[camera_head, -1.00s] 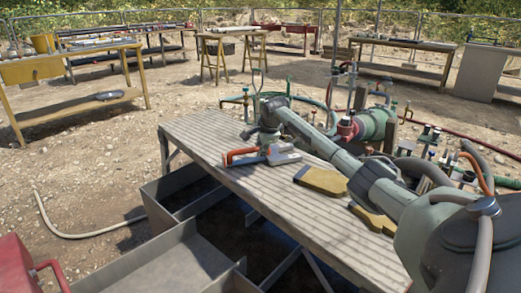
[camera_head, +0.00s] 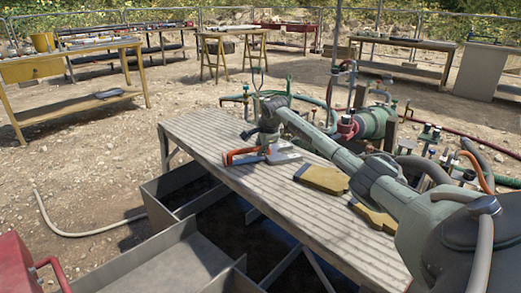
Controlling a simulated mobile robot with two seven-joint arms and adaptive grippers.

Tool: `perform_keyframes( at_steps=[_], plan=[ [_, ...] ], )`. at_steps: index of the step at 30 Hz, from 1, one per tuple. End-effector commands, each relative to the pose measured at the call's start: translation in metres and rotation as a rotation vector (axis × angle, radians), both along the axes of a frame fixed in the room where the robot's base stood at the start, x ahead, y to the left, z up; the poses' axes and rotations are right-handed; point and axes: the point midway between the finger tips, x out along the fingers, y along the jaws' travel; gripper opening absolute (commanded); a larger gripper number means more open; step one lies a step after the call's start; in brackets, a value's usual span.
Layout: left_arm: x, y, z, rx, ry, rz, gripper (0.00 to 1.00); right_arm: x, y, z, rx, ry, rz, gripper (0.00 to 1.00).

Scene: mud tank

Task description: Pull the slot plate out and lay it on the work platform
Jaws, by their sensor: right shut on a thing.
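The work platform (camera_head: 330,222) is a long, ribbed grey table across the middle. My right arm reaches in from the right, and its dark gripper (camera_head: 267,146) points down over the platform's far part. It is shut on a grey piece with an orange-red handle-like part (camera_head: 240,155), which looks like the slot plate. The grey part (camera_head: 285,154) shows right of the fingers. The piece is at or very close to the platform top; I cannot tell whether it touches. The fingertips are partly hidden. My left gripper is not in view.
Two yellow-brown pieces lie on the platform, one in the open (camera_head: 322,178) and one partly behind my arm (camera_head: 374,216). The open grey mud tank (camera_head: 165,262) stands in front and left. Pipes and valves (camera_head: 375,122) crowd the far right side. A red object (camera_head: 22,265) is at lower left.

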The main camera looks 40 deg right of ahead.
Motion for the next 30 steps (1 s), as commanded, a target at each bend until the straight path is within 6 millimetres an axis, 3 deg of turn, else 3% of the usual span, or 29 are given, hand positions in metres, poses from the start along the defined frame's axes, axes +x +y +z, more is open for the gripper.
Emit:
perform_keyframes(
  at_steps=[7,8,13,24,30],
  plan=[
    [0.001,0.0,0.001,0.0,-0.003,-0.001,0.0,0.001,-0.001,0.003,-0.002,-0.007,0.0,0.0],
    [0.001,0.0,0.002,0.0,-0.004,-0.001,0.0,0.001,-0.001,0.003,-0.002,-0.007,0.0,0.18],
    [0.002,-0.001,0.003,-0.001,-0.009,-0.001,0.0,0.001,-0.001,0.002,-0.001,-0.005,0.001,0.4],
    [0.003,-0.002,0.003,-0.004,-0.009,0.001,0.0,-0.002,0.001,-0.005,0.003,0.008,-0.001,0.41],
    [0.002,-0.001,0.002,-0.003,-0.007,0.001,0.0,-0.01,0.003,0.012,-0.002,0.003,0.001,0.41]
  ],
)
